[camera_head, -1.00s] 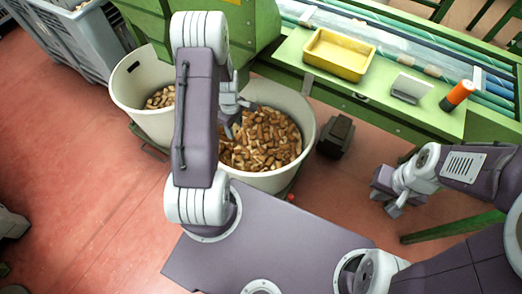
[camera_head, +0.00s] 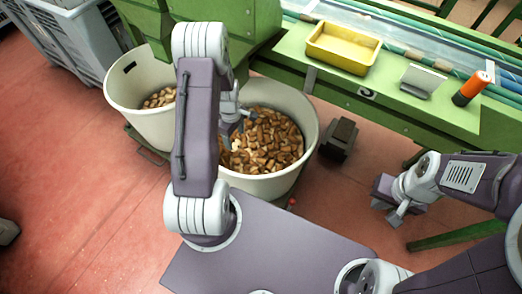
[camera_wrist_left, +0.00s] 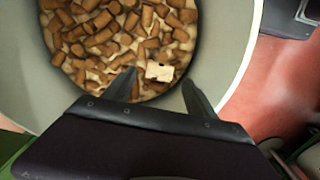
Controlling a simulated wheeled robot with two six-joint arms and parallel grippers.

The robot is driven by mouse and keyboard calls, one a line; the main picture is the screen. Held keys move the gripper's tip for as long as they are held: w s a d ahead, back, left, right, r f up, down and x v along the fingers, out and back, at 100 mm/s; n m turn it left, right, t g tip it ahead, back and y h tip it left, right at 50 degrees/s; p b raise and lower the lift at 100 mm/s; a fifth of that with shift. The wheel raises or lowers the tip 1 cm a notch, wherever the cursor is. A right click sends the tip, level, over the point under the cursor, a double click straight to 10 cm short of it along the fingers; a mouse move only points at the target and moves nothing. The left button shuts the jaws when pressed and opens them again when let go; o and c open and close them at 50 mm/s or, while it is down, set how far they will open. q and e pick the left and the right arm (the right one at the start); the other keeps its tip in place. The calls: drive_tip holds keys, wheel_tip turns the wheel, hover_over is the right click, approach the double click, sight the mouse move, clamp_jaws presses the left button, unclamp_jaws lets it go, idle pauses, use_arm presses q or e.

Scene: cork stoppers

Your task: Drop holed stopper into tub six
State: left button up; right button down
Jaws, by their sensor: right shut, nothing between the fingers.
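A pale stopper with dark holes (camera_wrist_left: 160,71) shows in the left wrist view, over the brown corks in the near tub (camera_head: 309,127). A pale spot below the gripper in the head view (camera_head: 237,145) looks like the same stopper. My left gripper (camera_wrist_left: 160,85) is open above this tub, its two fingers apart. The stopper appears beyond the fingertips, apart from both, and seems to lie on the corks. In the head view my left arm partly hides this gripper (camera_head: 236,124). My right gripper (camera_head: 397,216) is shut and empty at the right. No tub number is readable.
A second white tub (camera_head: 120,98) with corks stands to the left. A yellow tray (camera_head: 342,50), a small grey stand (camera_head: 422,80) and an orange-and-black cylinder (camera_head: 470,88) sit on the green bench (camera_head: 385,98). A dark block (camera_head: 339,138) stands right of the near tub.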

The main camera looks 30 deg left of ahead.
use_arm(q)
wheel_tip(320, 180, up, 9)
drive_tip(key=p, duration=0.3)
idle(0.8)
